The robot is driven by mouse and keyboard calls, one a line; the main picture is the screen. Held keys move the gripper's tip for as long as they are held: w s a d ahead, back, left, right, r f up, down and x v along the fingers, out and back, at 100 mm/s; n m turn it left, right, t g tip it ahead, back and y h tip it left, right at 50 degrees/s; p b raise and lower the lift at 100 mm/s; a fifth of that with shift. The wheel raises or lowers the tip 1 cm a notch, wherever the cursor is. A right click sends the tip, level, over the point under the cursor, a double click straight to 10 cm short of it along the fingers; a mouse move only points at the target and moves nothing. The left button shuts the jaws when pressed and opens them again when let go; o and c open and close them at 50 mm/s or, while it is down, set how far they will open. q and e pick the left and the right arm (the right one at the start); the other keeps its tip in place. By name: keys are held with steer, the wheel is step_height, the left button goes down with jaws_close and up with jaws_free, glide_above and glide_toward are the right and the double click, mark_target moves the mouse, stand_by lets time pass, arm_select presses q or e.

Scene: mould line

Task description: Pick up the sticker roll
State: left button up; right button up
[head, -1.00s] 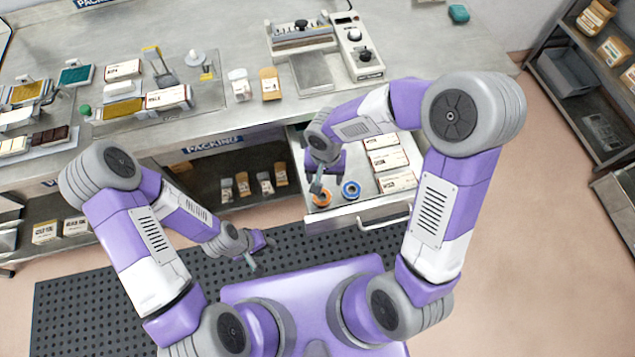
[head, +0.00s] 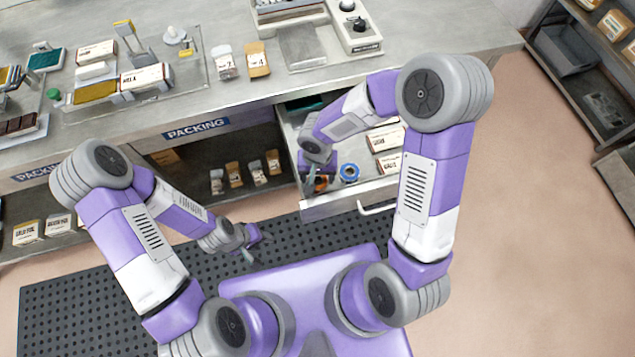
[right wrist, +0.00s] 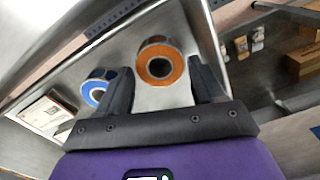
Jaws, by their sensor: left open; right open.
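An orange roll (right wrist: 160,65) and a blue roll (right wrist: 97,88) lie in the open drawer (head: 345,201); I cannot tell which one the task means. In the head view the orange roll (head: 320,184) is mostly hidden by my right gripper (head: 315,180), and the blue roll (head: 349,172) is just right of it. In the right wrist view my right gripper (right wrist: 160,90) is open, with the orange roll showing between and beyond its fingers and the blue roll outside the left finger. My left gripper (head: 256,247) is open and empty above the dark mat, away from the drawer.
Cartons (head: 385,150) lie at the right of the drawer. The steel worktop (head: 200,105) above carries pouches, boxes and a heat sealer (head: 357,28). A lower shelf (head: 200,205) holds several pouches. A perforated black mat (head: 110,310) covers the floor at left.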

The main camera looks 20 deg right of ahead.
steer(key=shift+f, duration=0.9)
steer(key=shift+c, duration=0.3)
steer(key=shift+r, duration=0.1)
steer(key=c, duration=0.6)
